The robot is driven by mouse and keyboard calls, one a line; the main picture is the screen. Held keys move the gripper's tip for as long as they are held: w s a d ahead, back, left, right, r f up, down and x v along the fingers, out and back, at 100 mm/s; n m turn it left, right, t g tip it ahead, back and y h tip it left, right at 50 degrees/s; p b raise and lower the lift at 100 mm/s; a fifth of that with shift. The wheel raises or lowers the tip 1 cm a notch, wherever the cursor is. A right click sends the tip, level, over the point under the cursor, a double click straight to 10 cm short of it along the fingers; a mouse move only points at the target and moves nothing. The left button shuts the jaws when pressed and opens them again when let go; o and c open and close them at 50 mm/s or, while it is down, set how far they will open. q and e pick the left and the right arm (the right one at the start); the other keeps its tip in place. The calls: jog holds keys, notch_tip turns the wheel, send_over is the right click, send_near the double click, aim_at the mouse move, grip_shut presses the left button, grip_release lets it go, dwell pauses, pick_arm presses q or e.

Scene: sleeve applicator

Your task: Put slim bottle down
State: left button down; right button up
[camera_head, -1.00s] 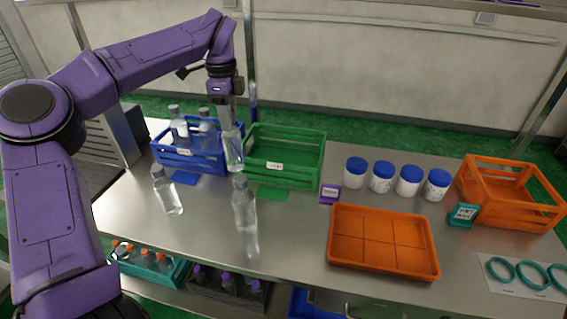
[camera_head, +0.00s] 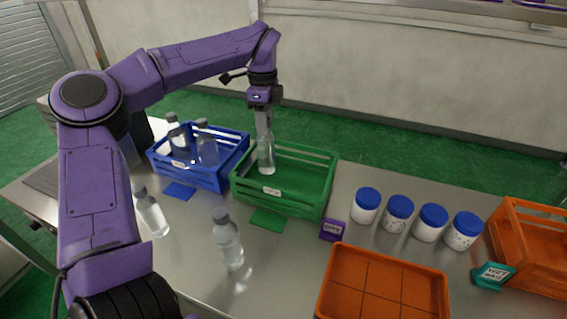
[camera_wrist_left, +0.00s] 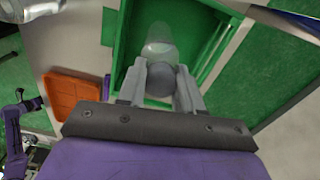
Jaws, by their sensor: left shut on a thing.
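A slim clear bottle (camera_head: 266,158) is held upright by my left gripper (camera_head: 264,132) over the left part of the green crate (camera_head: 283,205). In the left wrist view the two fingers (camera_wrist_left: 160,92) close around the bottle's grey cap, and its clear body (camera_wrist_left: 160,45) reaches down toward the green crate (camera_wrist_left: 205,60). I cannot tell whether the bottle's base touches the crate floor. The rest of the green crate looks empty. My right gripper is not in view.
A blue crate (camera_head: 205,182) with clear bottles stands left of the green one. Two clear bottles (camera_head: 151,213) (camera_head: 228,240) stand in front on the table. Several blue-lidded jars (camera_head: 398,212), an orange tray (camera_head: 385,285) and an orange crate (camera_head: 530,240) are at right.

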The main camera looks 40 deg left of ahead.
aim_at(264, 141)
pick_arm(q)
jog(key=f, duration=0.3)
jog(key=f+p, duration=0.1)
jog(key=f, duration=0.3)
jog(key=shift+s+a, duration=0.1)
jog(key=shift+s, duration=0.1)
jog(key=shift+f, duration=0.1)
jog(key=shift+s, duration=0.15)
jog(key=shift+f, duration=0.1)
jog(key=c, duration=0.7)
grip_release()
jog(key=shift+c, duration=0.2)
jog(key=shift+r, duration=0.6)
notch_tip(264, 141, up, 6)
jog(key=shift+b, duration=0.7)
jog(key=shift+r, duration=0.3)
